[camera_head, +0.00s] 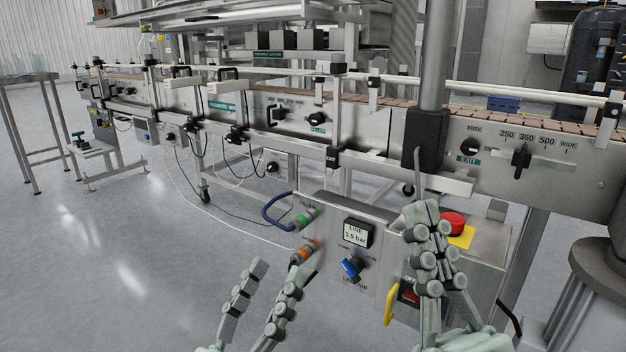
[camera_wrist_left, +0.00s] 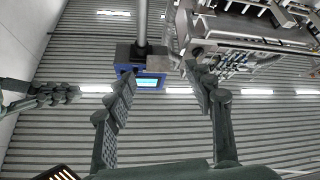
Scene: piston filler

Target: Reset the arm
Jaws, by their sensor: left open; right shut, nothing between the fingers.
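My left gripper (camera_head: 272,284) is at the bottom centre of the head view, open and empty, its two fingers apart in front of the control box. In the left wrist view its fingers (camera_wrist_left: 160,88) stand apart with nothing between them. My right gripper (camera_head: 428,212) is to the right, its fingers shut together and empty, in front of the control box (camera_head: 487,245). It overlaps the area beside the red button (camera_head: 454,223) in the picture; I cannot tell whether it touches the box. My right gripper also shows at the left edge of the left wrist view (camera_wrist_left: 62,95).
The control box has a pressure display (camera_head: 357,233), a blue knob (camera_head: 351,268), a yellow handle (camera_head: 390,304) and green and orange hose fittings. A conveyor (camera_head: 360,150) runs behind it. A side table (camera_head: 28,78) stands far left. Open floor (camera_head: 110,260) lies left.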

